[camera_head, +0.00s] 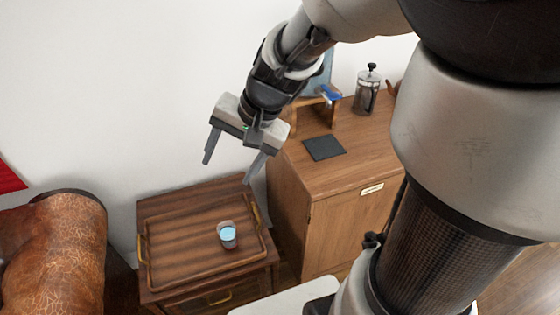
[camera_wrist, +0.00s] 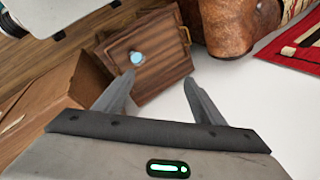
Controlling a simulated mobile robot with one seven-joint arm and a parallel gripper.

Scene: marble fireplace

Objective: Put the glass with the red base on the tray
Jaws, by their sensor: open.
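A small clear glass (camera_head: 227,235) with light blue inside stands upright on the brown wooden tray (camera_head: 180,240), right of its middle. I cannot make out the colour of its base clearly. The tray has brass handles and lies on a low wooden cabinet. In the wrist view the glass (camera_wrist: 137,59) shows on the tray (camera_wrist: 165,52), beyond my fingertips. My gripper (camera_head: 228,170) is open and empty, up in the air above the back of the tray, well apart from the glass. Its two spread fingers (camera_wrist: 159,80) also show in the wrist view.
A taller wooden cabinet (camera_head: 335,212) stands to the right, with a dark square mat (camera_head: 323,148), a French press (camera_head: 367,90) and a wooden stand on top. A brown leather seat (camera_head: 55,240) is at the left. The rest of the tray is clear.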

